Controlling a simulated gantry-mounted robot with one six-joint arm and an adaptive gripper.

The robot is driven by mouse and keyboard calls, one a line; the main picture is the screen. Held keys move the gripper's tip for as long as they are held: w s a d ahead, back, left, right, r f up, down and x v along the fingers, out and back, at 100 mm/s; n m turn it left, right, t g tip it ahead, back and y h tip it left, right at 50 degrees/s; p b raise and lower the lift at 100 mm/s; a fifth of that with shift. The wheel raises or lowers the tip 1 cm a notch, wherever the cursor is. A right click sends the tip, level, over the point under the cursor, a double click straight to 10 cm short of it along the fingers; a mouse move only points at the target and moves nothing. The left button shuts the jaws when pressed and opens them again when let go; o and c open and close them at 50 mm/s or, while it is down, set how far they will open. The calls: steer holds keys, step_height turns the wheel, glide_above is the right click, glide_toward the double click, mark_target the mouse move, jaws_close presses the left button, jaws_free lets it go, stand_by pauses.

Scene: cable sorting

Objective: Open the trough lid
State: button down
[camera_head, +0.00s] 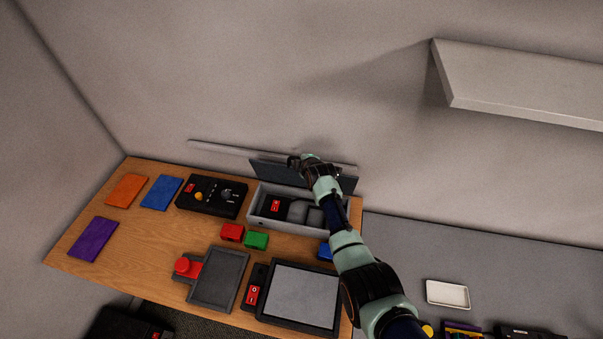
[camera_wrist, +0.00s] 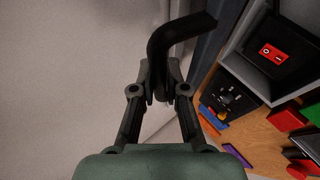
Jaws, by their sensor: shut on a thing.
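The grey trough (camera_head: 255,206) stands at the back right of the wooden table, with its top uncovered. Its dark lid (camera_head: 268,172) is raised along the trough's back side, near the wall; its exact angle is hard to tell. The lid's edge also shows in the wrist view (camera_wrist: 208,50). My gripper (camera_head: 297,160) is at the upper part of the lid. In the wrist view my gripper (camera_wrist: 160,88) is shut on a black bent handle (camera_wrist: 178,30). My arm hides part of the lid and the trough's right side.
Inside the trough is a black power block with a red switch (camera_head: 276,205). A black control box (camera_head: 212,197), red block (camera_head: 232,232) and green block (camera_head: 257,240) are nearby. A wall shelf (camera_head: 520,95) juts out at the upper right.

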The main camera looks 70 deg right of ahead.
steer(key=shift+w+d+r+y+b, duration=0.15)
steer(key=shift+d+y+b, duration=0.2)
steer(key=shift+d, duration=0.55)
steer(key=c, duration=1.2)
jaws_free()
steer(key=v, duration=1.2)
